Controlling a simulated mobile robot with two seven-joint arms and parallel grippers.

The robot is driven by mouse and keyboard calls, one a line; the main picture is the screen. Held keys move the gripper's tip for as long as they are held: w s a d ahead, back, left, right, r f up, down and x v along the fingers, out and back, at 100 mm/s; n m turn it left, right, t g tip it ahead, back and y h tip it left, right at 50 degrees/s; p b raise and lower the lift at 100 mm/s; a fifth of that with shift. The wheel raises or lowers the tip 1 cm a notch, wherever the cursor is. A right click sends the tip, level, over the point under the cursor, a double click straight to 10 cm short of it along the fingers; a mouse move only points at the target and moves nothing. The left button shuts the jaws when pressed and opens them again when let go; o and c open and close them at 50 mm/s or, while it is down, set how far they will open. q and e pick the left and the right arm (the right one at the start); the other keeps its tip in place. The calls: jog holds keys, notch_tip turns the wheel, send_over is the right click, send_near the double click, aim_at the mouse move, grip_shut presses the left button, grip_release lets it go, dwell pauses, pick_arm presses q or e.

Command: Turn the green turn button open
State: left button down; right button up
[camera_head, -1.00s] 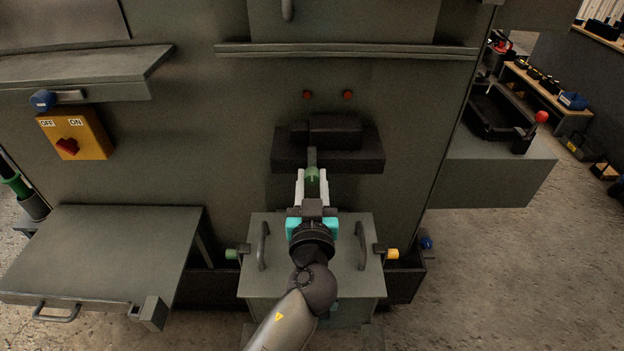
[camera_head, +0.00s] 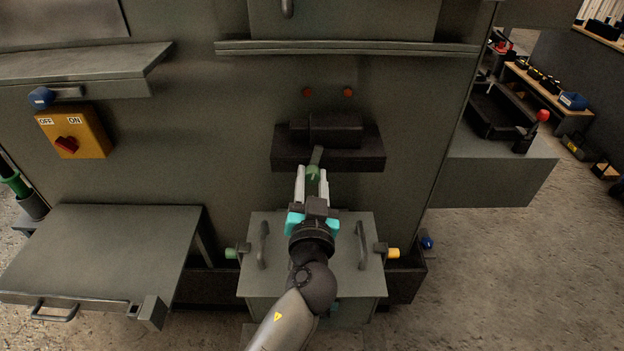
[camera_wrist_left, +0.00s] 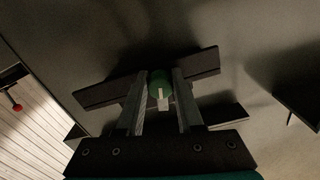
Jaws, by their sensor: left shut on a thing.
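The green turn button (camera_head: 313,173) sits at the front of a dark block (camera_head: 365,163) on the grey cabinet wall. A short grey bar on it tilts to the right at its top in the head view. My left gripper (camera_head: 312,183) is shut on the button, with one pale finger on each side. In the left wrist view, the green button (camera_wrist_left: 160,77) shows between the two fingers of the left gripper (camera_wrist_left: 161,92), with a pale strip on its face. The fingers partly hide the button. My right gripper is not in view.
Below is a grey box with two handles (camera_head: 362,246), a green knob (camera_head: 232,253) at its left and a yellow knob (camera_head: 393,253) at its right. A yellow switch box (camera_head: 88,135) is at the left. A grey shelf (camera_head: 100,250) juts out at lower left.

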pick_arm(q)
jog(key=c, duration=0.6)
grip_release()
jog(key=shift+o, duration=0.3)
